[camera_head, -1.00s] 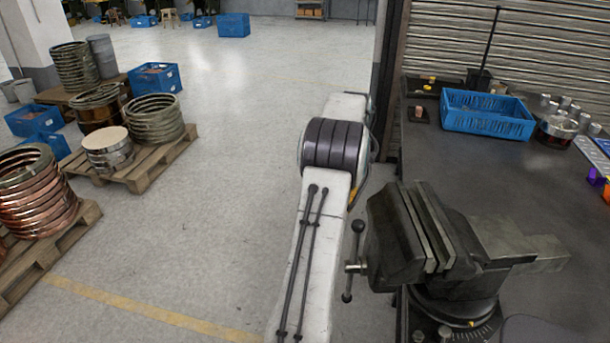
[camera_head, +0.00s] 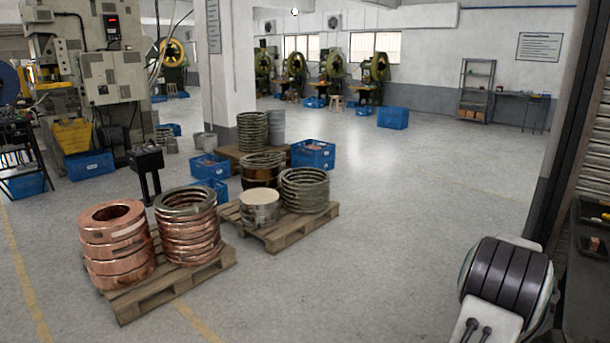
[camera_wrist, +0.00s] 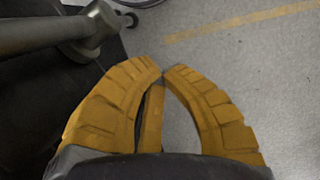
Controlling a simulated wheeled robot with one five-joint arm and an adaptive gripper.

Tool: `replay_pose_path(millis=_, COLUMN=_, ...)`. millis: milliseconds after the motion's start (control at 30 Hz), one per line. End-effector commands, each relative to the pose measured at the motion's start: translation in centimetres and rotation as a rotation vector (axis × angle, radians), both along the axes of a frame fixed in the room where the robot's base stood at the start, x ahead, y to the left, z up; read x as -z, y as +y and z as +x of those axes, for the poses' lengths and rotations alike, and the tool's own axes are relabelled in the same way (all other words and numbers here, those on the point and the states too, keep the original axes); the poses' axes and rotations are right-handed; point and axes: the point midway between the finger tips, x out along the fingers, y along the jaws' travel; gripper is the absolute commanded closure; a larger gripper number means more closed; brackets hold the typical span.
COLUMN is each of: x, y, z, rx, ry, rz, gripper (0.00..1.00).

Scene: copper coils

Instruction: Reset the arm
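My arm (camera_head: 505,280) shows at the lower right of the head view: a white link with a dark banded joint. Its far end lies outside that view. In the wrist view my gripper (camera_wrist: 164,70) has two curved orange fingers whose tips come almost together. Nothing is visible held between them. Below the fingers are grey floor and a dark surface.
A grey metal bar with a thick end (camera_wrist: 85,30) lies close to the left finger in the wrist view. Pallets (camera_head: 180,287) with copper coils (camera_head: 115,240) stand left of my arm. A dark workbench (camera_head: 590,290) is at the right. The middle floor is clear.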

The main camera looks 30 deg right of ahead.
Motion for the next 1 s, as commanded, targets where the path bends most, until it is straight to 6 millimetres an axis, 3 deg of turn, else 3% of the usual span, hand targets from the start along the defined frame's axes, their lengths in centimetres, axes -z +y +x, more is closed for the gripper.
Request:
replay_pose_path(millis=400, x=-5.4, y=17.2, z=5.4, rx=-0.357, ry=-0.047, rz=-0.1, gripper=1.0)
replay_pose_path(millis=600, x=-7.4, y=25.4, z=5.9, rx=-0.598, ry=-0.098, rz=-0.157, gripper=1.0)
replay_pose_path(millis=800, x=-9.6, y=31.5, z=6.1, rx=-0.86, ry=-0.209, rz=-0.252, gripper=1.0)
replay_pose_path(millis=1000, x=-12.5, y=35.4, z=7.3, rx=-1.074, ry=-0.365, rz=-0.351, gripper=1.0)
